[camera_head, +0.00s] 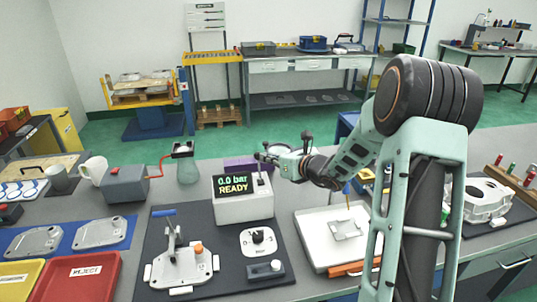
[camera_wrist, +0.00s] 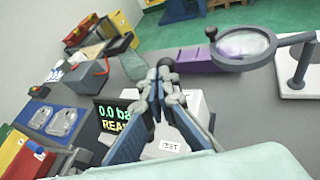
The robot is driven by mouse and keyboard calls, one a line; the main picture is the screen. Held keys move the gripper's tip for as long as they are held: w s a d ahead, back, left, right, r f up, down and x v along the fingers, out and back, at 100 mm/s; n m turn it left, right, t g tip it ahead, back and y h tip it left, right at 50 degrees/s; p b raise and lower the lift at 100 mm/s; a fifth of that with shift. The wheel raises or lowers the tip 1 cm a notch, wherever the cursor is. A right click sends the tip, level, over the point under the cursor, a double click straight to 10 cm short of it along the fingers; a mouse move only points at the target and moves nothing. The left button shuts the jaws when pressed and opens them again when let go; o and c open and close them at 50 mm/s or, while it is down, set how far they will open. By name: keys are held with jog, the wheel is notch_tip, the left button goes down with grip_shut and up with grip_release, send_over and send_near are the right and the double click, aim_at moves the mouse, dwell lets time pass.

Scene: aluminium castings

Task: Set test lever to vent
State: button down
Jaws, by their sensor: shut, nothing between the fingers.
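The grey leak-test unit (camera_head: 243,208) stands on the dark mat at centre; its display (camera_head: 234,184) reads "0.0 bar READY". A small dark test lever (camera_head: 260,180) stands at the right of the display. In the wrist view the unit's display (camera_wrist: 115,126) and TEST label (camera_wrist: 171,146) show, but the lever is hidden behind my fingers. My gripper (camera_head: 264,158) is shut and empty, above and slightly behind the lever in the head view. Its closed fingertips (camera_wrist: 166,70) also show in the wrist view. I cannot tell whether they touch the lever.
A magnifier (camera_wrist: 244,48) stands close right of my fingers. A purple block (camera_wrist: 195,60) lies behind the unit. A white tray (camera_head: 318,252) is at right.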

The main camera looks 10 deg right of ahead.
jog(key=shift+w+f+b, duration=0.2)
jog(key=shift+w+b, duration=0.2)
jog(key=shift+w, duration=0.8)
jog(key=shift+w, duration=0.1)
jog(key=shift+r, duration=0.15)
